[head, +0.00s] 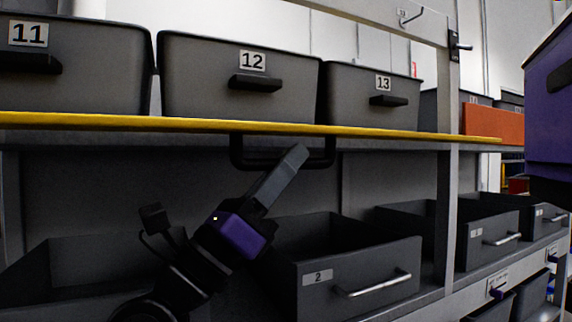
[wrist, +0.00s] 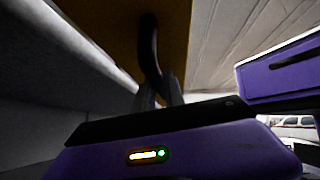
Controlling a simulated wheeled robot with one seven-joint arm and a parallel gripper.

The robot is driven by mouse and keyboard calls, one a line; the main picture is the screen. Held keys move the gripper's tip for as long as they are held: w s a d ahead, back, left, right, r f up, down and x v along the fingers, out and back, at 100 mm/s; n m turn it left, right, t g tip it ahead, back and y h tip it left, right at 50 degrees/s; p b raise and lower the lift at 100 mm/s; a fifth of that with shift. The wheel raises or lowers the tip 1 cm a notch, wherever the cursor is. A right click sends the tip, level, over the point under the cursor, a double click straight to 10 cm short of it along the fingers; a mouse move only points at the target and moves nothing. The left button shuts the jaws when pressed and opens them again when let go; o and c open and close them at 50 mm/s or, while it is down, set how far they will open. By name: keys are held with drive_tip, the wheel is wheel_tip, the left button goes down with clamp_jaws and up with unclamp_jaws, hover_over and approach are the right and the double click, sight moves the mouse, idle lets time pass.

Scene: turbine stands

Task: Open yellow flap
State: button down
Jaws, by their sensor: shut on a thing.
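The yellow flap (head: 200,123) shows edge-on in the head view as a long, nearly level yellow strip below the numbered upper bins. A black bar handle (head: 240,157) hangs from its underside. In the wrist view the flap's yellow-brown face (wrist: 112,30) is above, with the curved black handle (wrist: 149,50) on it. My gripper (head: 298,155) reaches up from below, its grey fingers at the right part of the handle. In the wrist view the fingers (wrist: 158,92) close on the handle's lower end. The exact contact is partly hidden.
Grey bins 11 (head: 90,85), 12 (head: 200,90) and 13 (head: 350,95) stand just above the flap. Open drawer 2 (head: 330,295) is below right of my gripper. A grey post (head: 448,190) stands to the right. A purple box (head: 550,120) is at the far right.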

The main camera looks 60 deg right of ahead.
drive_tip(key=shift+s+a+r+b, duration=0.15)
drive_tip(key=shift+s+r+b, duration=0.2)
drive_tip(key=shift+b, duration=0.7)
drive_tip(key=shift+a+r+b, duration=0.15)
drive_tip(key=shift+r+b, duration=0.25)
drive_tip(key=shift+r, duration=0.55)
drive_tip(key=c, duration=1.4)
unclamp_jaws()
